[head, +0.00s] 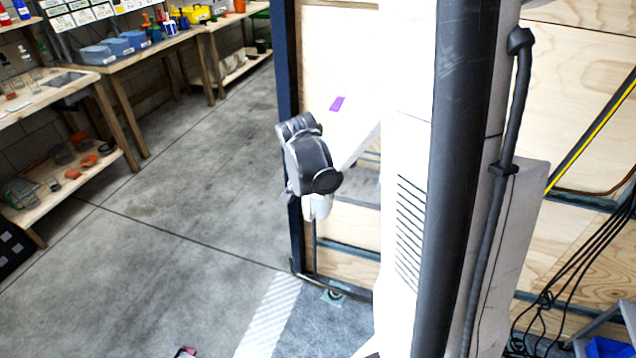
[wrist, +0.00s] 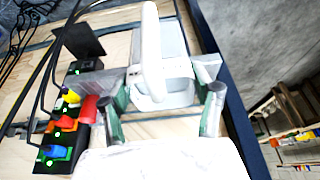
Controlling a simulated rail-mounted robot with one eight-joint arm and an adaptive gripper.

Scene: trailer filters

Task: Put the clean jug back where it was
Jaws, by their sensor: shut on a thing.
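A white jug (wrist: 178,92) with a large handle (wrist: 151,45) is in the upper middle of the wrist view. My gripper (wrist: 168,82) has one finger on each side of the jug and is shut on it. The lower part of the view is filled by a pale, blurred surface in front of the fingers. In the head view, my column hides much of the arm. A dark grey arm joint shows beside the trailer opening, with a small whitish part below it; I cannot tell whether that is the jug.
A black power strip (wrist: 66,139) with coloured plugs and cables lies left of the gripper. A dark blue trailer post (head: 287,62) stands by plywood walls (head: 338,40). Workbenches (head: 140,50) with bins line the far left.

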